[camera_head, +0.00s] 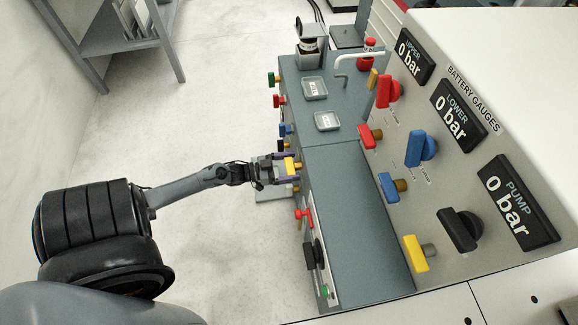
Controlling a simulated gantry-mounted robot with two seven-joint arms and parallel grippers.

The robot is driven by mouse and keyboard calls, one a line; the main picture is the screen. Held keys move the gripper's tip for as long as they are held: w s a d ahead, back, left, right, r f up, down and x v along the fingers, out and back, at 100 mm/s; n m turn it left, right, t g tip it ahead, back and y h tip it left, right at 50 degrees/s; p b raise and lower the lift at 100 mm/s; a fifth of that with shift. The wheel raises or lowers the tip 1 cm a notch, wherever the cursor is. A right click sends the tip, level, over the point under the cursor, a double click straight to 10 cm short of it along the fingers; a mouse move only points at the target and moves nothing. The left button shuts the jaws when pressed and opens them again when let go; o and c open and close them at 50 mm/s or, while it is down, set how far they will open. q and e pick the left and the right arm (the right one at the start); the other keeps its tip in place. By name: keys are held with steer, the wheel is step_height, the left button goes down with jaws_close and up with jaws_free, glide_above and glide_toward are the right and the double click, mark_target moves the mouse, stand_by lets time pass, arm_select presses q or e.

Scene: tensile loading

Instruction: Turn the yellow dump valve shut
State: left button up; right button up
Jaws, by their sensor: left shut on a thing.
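My left gripper (289,168) reaches in from the left to the near side face of the grey-green bench. It is shut on a yellow valve handle (291,165) there, with its fingers around the handle. The fingers hide part of the handle and its stem. Another yellow valve handle (415,253) sits low on the sloped gauge panel, apart from the gripper. I cannot read a label that tells which one is the dump valve. My right gripper is not in view.
Green (273,79), red (279,101) and blue (286,130) handles line the same side face. A red handle (304,215) and a black switch (314,255) are nearer. The pump gauge (515,200) reads 0 bar. The floor left of the bench is clear around my arm.

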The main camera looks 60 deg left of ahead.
arm_select(q)
steer(key=m+p, duration=0.1)
steer(key=m, duration=0.2)
steer(key=shift+r+m+p, duration=0.1)
steer(key=shift+m+p, duration=0.2)
steer(key=shift+p, duration=0.1)
steer(key=m+p, duration=0.1)
steer(key=m, duration=0.3)
steer(key=shift+d+m, duration=0.15)
steer(key=shift+m, duration=0.15)
steer(key=m, duration=0.3)
steer(key=m+p, duration=0.1)
steer(key=m, duration=0.1)
steer(key=shift+f, duration=0.25)
steer(key=m, duration=0.3)
steer(key=shift+s+m, duration=0.1)
steer(key=shift+m, duration=0.2)
steer(key=shift+f+m+p, duration=0.1)
steer(key=shift+m+p, duration=0.2)
steer(key=shift+m, duration=0.1)
steer(key=o, duration=0.8)
